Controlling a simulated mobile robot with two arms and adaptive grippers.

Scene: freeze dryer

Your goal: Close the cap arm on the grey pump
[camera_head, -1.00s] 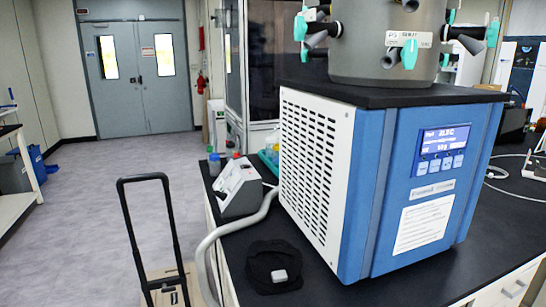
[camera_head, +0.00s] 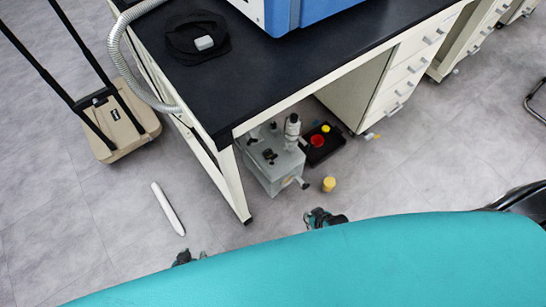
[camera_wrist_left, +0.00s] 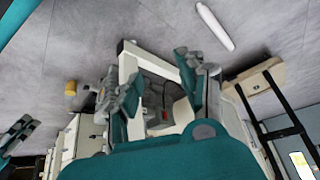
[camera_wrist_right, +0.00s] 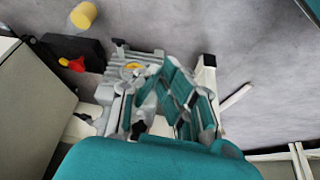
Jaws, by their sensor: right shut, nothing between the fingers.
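The grey pump (camera_head: 270,171) stands on the floor under the black bench, with dark fittings on top and an upright grey cylinder (camera_head: 292,130) at its back right. I cannot make out which fitting is the cap arm or how it stands. My left gripper (camera_head: 188,258) shows small at the lower edge, in front of the bench leg; in the left wrist view its fingers (camera_wrist_left: 155,88) are spread and empty. My right gripper (camera_head: 322,217) is in front of the pump, apart from it; in the right wrist view its closed fingers (camera_wrist_right: 178,88) partly hide the pump (camera_wrist_right: 148,56).
A black tray (camera_head: 330,150) with a red cup (camera_head: 317,141) is right of the pump. A yellow cylinder (camera_head: 329,184) stands on the floor before it. The bench top (camera_head: 270,70) overhangs the pump. A trolley (camera_head: 125,125) and white rod (camera_head: 168,208) are left.

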